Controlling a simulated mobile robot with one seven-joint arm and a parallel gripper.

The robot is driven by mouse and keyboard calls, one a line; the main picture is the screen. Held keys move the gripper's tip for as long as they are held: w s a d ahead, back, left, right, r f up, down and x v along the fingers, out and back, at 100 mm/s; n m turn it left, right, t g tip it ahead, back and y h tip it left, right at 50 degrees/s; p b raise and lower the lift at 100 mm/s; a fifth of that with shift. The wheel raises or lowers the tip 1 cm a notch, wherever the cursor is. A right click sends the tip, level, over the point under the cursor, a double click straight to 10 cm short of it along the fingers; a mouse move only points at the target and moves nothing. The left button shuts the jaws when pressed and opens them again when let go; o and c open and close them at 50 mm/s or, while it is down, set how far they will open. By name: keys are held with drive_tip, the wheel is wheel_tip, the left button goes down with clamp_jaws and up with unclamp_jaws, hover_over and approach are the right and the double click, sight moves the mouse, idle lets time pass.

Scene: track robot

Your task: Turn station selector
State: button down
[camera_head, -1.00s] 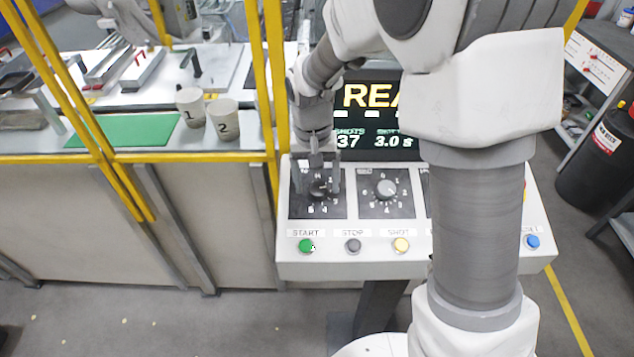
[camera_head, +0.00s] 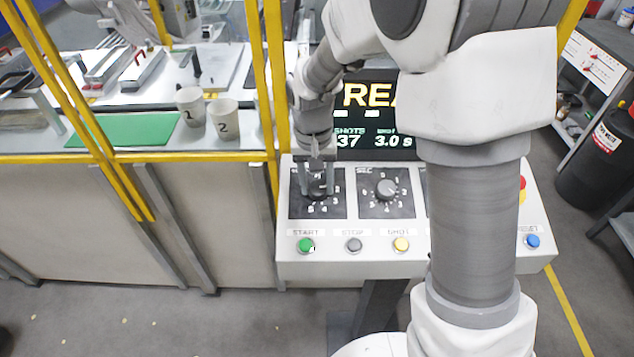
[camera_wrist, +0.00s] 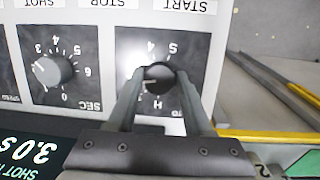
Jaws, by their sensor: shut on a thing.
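The station selector is a black round knob (camera_wrist: 157,78) on a dark square plate (camera_wrist: 133,45) at the left of the control panel. In the head view the knob (camera_head: 318,190) is partly covered by my gripper (camera_head: 318,188). In the wrist view my gripper (camera_wrist: 158,82) has one finger on each side of the knob and is shut on it. A pale mark on the knob points left in the wrist view. The plate carries numbers and an H; some markings are hidden behind the fingers.
A grey SEC knob (camera_head: 386,187) sits just right of the selector. START (camera_head: 306,246), STOP (camera_head: 353,245) and SHOT (camera_head: 401,244) buttons line the panel's front. A display (camera_head: 372,120) stands behind. Yellow fence posts (camera_head: 275,80) rise close on the left.

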drive_tip(key=n+h, duration=0.1)
drive_tip(key=n, duration=0.2)
drive_tip(key=shift+n+b, duration=0.3)
drive_tip(key=shift+n, duration=0.1)
drive_tip(key=n+t+b, duration=0.1)
drive_tip(key=n, duration=0.3)
drive_tip(key=shift+h, duration=0.4)
drive_tip(key=n+t, duration=0.1)
drive_tip(key=n, duration=0.3)
drive_tip(key=shift+s+n+h+b, duration=0.1)
drive_tip(key=shift+n+h+b, duration=0.2)
drive_tip(key=shift+n+t, duration=0.4)
drive_tip(key=shift+n, duration=1.1)
drive_tip(key=shift+c, duration=1.5)
unclamp_jaws()
